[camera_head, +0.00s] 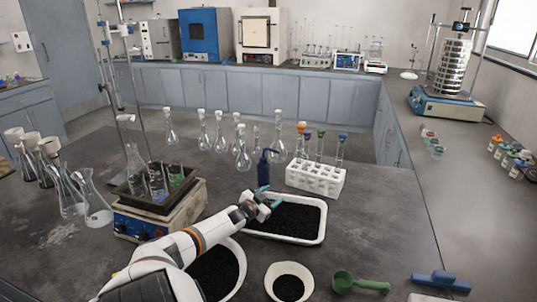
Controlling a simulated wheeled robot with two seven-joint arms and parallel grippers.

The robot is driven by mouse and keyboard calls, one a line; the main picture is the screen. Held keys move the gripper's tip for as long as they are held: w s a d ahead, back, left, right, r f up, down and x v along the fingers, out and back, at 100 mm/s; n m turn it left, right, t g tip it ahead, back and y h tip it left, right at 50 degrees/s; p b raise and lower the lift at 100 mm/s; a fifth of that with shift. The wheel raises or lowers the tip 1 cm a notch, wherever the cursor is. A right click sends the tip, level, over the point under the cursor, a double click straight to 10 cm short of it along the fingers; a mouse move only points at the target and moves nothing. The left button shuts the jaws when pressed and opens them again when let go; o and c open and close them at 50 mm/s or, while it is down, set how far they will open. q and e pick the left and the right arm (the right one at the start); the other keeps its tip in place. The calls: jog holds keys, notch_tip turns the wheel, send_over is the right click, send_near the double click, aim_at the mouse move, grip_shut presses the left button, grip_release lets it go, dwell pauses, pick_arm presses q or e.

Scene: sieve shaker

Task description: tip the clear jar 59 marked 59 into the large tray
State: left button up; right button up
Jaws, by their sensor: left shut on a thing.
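The large tray (285,240) is white and rectangular, with black grains in it, at the middle of the dark bench. My left arm comes in from the lower left, and its gripper (268,206) is over the tray's left part. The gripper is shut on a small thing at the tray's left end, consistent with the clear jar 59. The jar's outline, its mark and its tilt are too small to make out. No stream of grains shows. My right gripper is not in view.
A white basin (240,267) and a small bowl (289,269) hold black grains in front. A green scoop (358,283) lies to the right. A blue bottle (263,172) and white tube rack (316,181) stand behind the tray. A hotplate (150,222) stands left.

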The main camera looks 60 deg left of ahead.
pick_arm(q)
jog(key=shift+w+d+f+n, duration=0.1)
jog(key=shift+w+f+n, duration=0.05)
jog(key=shift+n, duration=0.25)
jog(key=shift+w+d+r+n+t+b, duration=0.15)
jog(key=shift+n+t+b, duration=0.15)
jog(key=shift+n, duration=0.2)
jog(key=shift+w+d+r+n+t+b, duration=0.15)
jog(key=shift+n+t+b, duration=0.15)
jog(key=shift+n, duration=0.2)
jog(key=shift+w+d+r+n, duration=0.1)
jog(key=shift+r+n, duration=0.05)
jog(key=shift+n, duration=0.35)
jog(key=shift+r, duration=0.1)
